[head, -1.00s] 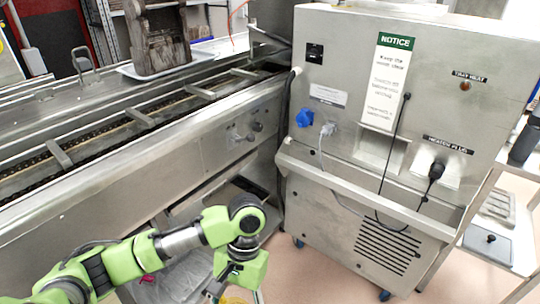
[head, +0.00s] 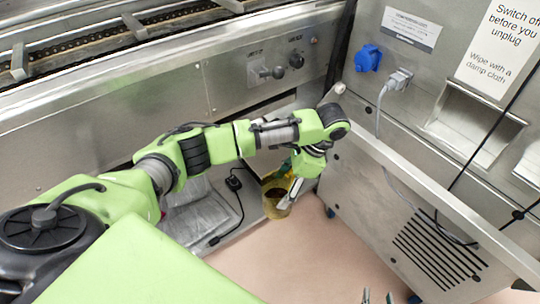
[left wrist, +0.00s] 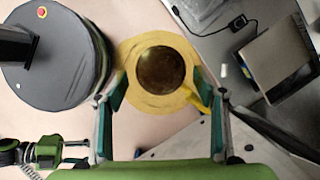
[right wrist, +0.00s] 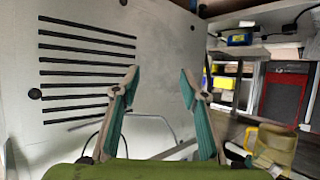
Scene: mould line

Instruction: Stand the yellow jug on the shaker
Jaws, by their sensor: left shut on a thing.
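The yellow jug (head: 276,207) hangs low in front of the metal cabinet in the head view, with dark contents inside. My left gripper (head: 288,188) is shut on it. In the left wrist view the jug (left wrist: 137,92) is seen from above, its round dark opening between the two fingers of my left gripper (left wrist: 160,88). The jug (right wrist: 276,146) also appears at the lower right of the right wrist view. My right gripper (right wrist: 160,88) is open and empty, facing the vented cabinet panel; only its tips show at the head view's bottom edge. I cannot identify the shaker in these frames.
The metal cabinet (head: 400,170) with a rail, plugs and cables stands to the right. The conveyor line (head: 200,75) runs along the back left. A low shelf with a clear bag (head: 200,212) and a black cable lies beside the jug. The pink floor (head: 300,260) in front is clear.

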